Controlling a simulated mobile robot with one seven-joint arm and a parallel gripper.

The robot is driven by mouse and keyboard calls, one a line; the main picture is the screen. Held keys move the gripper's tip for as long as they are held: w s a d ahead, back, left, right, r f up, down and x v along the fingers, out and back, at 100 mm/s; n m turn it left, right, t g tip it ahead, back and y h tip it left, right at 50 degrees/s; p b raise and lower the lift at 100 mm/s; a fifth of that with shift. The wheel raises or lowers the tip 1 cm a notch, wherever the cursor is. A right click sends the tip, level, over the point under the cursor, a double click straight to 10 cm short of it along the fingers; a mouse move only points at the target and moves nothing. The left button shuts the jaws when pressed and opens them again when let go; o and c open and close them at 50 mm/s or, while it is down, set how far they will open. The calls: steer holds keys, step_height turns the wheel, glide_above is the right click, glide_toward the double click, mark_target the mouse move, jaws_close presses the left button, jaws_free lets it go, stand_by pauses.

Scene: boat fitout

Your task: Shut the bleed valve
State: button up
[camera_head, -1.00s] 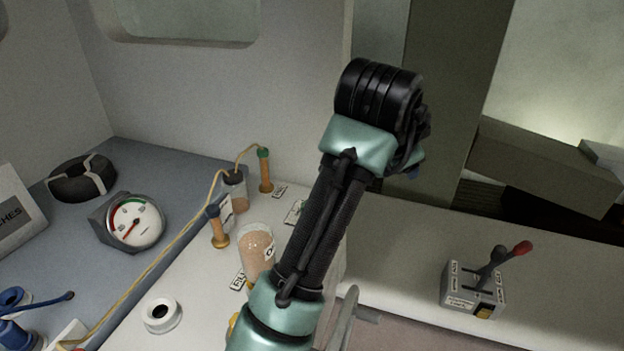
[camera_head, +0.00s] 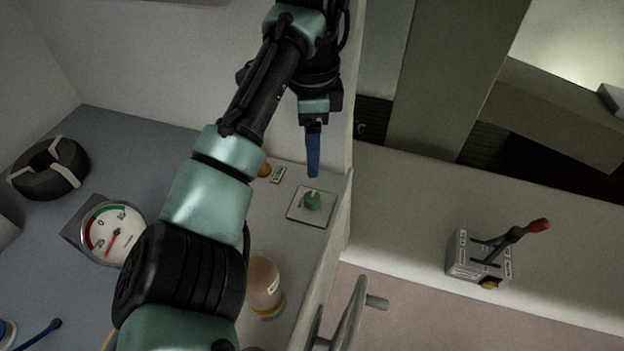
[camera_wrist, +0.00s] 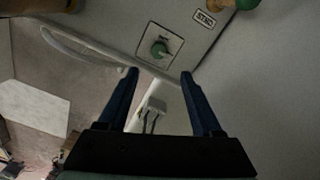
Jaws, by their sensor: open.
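No readable label tells me whether this is the bleed valve. A blue lever (camera_head: 40,335) at the lower left is partly cut off by the frame. My gripper (camera_head: 313,168) points down above and behind the knob plate in the head view. In the wrist view, its two blue fingers (camera_wrist: 158,74) are apart with nothing between them. The knob is not touched.
A round gauge (camera_head: 112,232) and a black coil (camera_head: 48,168) stand on the left counter. A jar (camera_head: 265,285) stands in front of the knob plate. A grey wheel rim (camera_head: 350,318) and a red-tipped lever box (camera_head: 480,258) are at the right. My arm hides the counter's middle.

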mark_target(312, 197)
step_height(312, 197, down, 12)
steer(key=shift+s+r+p, duration=0.15)
steer(key=shift+p, duration=0.6)
jaws_close()
